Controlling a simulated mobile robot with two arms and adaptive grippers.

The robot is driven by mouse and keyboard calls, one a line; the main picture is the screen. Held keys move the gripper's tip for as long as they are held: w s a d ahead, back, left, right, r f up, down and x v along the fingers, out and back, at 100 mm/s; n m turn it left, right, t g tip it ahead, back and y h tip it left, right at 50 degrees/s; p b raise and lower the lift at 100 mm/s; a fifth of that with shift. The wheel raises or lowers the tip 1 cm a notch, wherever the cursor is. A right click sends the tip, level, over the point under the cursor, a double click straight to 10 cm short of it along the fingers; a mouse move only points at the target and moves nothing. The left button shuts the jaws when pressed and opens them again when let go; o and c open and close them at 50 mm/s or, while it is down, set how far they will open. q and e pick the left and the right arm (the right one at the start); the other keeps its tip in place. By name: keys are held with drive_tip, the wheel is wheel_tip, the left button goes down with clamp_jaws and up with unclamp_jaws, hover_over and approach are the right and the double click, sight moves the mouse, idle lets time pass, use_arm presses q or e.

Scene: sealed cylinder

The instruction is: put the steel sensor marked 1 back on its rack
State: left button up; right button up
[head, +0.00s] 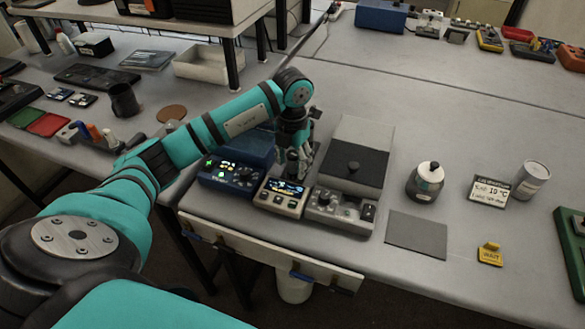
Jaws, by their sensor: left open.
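My left gripper (292,164) reaches down from the arm over the row of bench instruments. It is open, just behind the beige meter (281,196) with a lit display. I cannot tell whether anything stands between its fingers. I cannot make out a steel sensor marked 1 or its rack for certain; the arm and gripper hide part of the bench. My right gripper is not in view.
A dark blue device (231,177) and a grey knobbed unit (340,210) flank the meter. To the right are a lidded steel jar (426,184), a grey mat (417,235), a text card (489,191), a metal can (531,180) and a yellow WAIT sign (490,254).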

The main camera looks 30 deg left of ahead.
use_arm(q)
wheel_tip(320, 180, up, 9)
drive_tip(key=shift+r+b, duration=0.15)
drive_tip(key=shift+b, duration=0.65)
drive_tip(key=shift+r, duration=0.2)
drive_tip(key=shift+f, duration=0.1)
